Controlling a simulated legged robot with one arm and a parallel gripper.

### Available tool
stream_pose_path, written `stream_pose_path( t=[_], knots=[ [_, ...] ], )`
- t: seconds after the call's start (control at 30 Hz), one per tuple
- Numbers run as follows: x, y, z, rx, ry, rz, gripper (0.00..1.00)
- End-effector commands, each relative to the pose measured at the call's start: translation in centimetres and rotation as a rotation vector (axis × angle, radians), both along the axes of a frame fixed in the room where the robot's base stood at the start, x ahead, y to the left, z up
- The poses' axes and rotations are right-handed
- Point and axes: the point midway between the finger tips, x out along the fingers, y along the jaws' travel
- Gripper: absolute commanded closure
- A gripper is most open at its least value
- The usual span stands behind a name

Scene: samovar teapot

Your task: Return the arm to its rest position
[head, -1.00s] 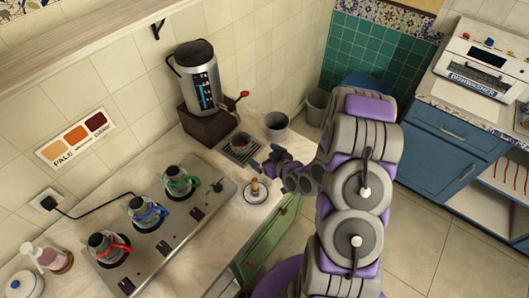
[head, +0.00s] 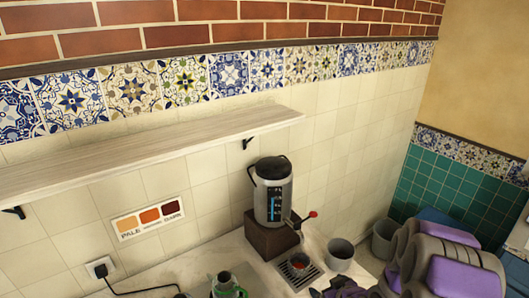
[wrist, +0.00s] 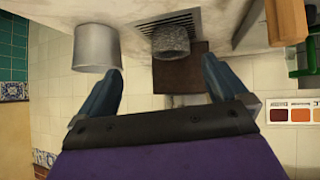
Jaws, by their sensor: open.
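My gripper (wrist: 161,68) is open, with its two blue fingers apart and nothing between them in the wrist view. That view is upside down. A grey cup (wrist: 172,40) stands on the drip tray (wrist: 150,27), beyond the fingertips and apart from them. In the head view, my arm (head: 455,268) fills the lower right corner, and the gripper's fingers are not clear at the bottom edge. The silver samovar (head: 272,203) stands on a dark block (head: 270,238). The cup with reddish liquid (head: 299,263) sits on the tray below its red-handled tap.
A grey container (head: 340,254) stands right of the tray and shows near the left finger in the wrist view (wrist: 96,48). A green-handled pot (head: 225,285) is at the bottom edge. A wall shelf (head: 150,150) hangs above the counter. A bin (head: 384,238) stands near the corner.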

Motion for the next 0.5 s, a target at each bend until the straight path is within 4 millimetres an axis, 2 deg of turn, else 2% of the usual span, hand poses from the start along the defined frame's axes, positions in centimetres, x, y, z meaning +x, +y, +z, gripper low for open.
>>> stream_pose_path(
  t=[0.27,0.5],
  knots=[
    [-3.2,-1.7,3.9,-0.144,0.221,-0.074,0.0],
    [-8.3,-2.1,8.0,-0.206,0.409,-0.179,0.0]
  ],
)
